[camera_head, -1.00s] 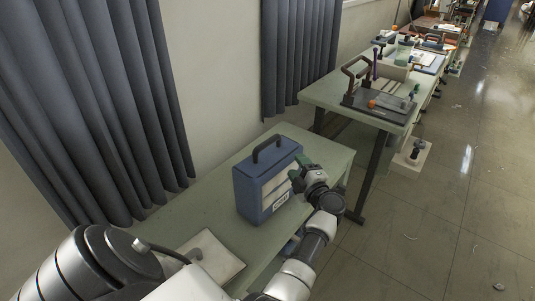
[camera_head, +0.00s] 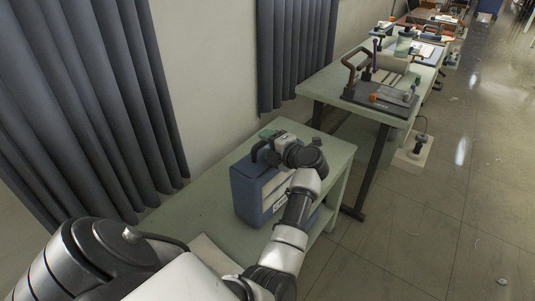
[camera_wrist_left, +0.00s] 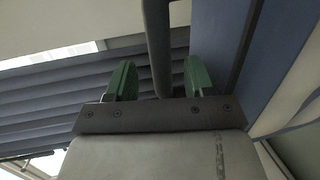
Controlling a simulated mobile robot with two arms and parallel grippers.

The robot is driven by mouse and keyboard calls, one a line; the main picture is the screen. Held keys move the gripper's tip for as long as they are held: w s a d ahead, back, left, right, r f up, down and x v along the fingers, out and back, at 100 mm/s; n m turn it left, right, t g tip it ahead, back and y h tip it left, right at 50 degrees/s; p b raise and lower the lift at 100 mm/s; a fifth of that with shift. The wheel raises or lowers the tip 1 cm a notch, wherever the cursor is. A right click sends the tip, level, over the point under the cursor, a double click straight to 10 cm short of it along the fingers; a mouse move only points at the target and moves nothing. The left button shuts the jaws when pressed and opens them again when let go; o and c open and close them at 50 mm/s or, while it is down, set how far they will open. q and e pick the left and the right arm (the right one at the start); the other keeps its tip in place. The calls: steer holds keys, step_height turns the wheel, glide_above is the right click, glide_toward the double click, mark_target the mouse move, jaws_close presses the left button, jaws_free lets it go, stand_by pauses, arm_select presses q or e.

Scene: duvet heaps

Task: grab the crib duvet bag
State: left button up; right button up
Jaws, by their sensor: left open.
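The crib duvet bag (camera_head: 246,196) is a blue box-shaped bag with pale front panels and a dark top handle. It stands upright on the near pale-green table. My left gripper (camera_head: 265,142) is above the bag at its handle, and the arm covers part of its front and label. In the left wrist view, the green fingers of the left gripper (camera_wrist_left: 158,82) are open. The dark handle (camera_wrist_left: 157,40) runs between them with gaps showing at both sides. The bag's blue side (camera_wrist_left: 215,50) is at the right there. My right gripper is not in view.
A pale flat sheet (camera_head: 213,256) lies on the near table (camera_head: 180,212). A second table (camera_head: 325,85) behind holds a dark tray (camera_head: 385,100) and several small items. Grey curtains and a wall line the left. The floor at right is mostly open.

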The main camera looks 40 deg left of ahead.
arm_select(q)
steer(key=x, duration=0.2)
steer(key=shift+w+a+f, duration=0.2)
steer(key=shift+a+f, duration=0.05)
steer(key=shift+f, duration=0.05)
steer(key=shift+s+d+r, duration=0.1)
steer(key=shift+d+r, duration=0.1)
steer(key=shift+c, duration=0.2)
steer(key=shift+d+r, duration=0.1)
steer(key=shift+d, duration=0.05)
steer(key=shift+c, duration=1.1)
jaws_close()
